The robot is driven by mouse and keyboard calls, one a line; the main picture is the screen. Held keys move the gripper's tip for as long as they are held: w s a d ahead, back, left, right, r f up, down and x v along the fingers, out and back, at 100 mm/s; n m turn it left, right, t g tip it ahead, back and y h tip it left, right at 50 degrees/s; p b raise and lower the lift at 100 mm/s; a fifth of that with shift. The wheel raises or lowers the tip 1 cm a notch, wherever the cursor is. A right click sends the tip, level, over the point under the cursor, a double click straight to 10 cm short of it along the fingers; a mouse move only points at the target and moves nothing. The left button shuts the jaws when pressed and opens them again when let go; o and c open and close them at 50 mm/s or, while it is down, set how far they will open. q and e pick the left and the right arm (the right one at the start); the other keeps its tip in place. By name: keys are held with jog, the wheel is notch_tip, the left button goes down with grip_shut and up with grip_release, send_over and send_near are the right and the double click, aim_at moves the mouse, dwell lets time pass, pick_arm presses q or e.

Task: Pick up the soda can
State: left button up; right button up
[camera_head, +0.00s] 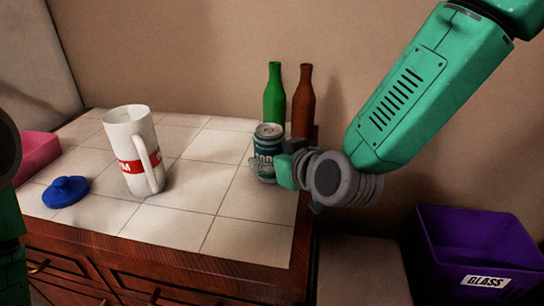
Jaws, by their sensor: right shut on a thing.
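The soda can (267,145) is dark green and silver and stands upright near the back right of the tiled counter. My right gripper (275,170) is at the can, reaching in from the right, with its jaws shut on it. The wrist hides the can's right side and part of its lower side. I cannot tell whether the can touches the counter. Part of my left arm shows at the left edge; its gripper is not visible.
A green bottle (274,95) and a brown bottle (303,103) stand just behind the can. A white mug (128,150) with a red band, a blue lid (66,191) and a pink container (36,156) are left. A purple bin (475,240) labelled GLASS is right. The front tiles are clear.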

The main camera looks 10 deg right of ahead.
aim_at(270, 128)
jog(key=shift+d+r, duration=0.7)
jog(key=shift+r, duration=0.15)
jog(key=r+p, duration=0.1)
jog(key=r, duration=0.1)
jog(key=a+r, duration=0.1)
jog(key=r, duration=0.2)
jog(key=shift+a+r+p, duration=0.1)
jog(key=shift+a+p, duration=0.05)
jog(key=shift+p, duration=0.25)
jog(key=shift+r, duration=0.4)
jog(key=shift+d+r+p, duration=0.35)
jog(key=shift+d+r, duration=0.25)
jog(key=shift+r, duration=0.25)
pick_arm(q)
jog(key=r, duration=0.2)
jog(key=shift+d+r, duration=0.35)
pick_arm(e)
jog(key=shift+r, duration=0.15)
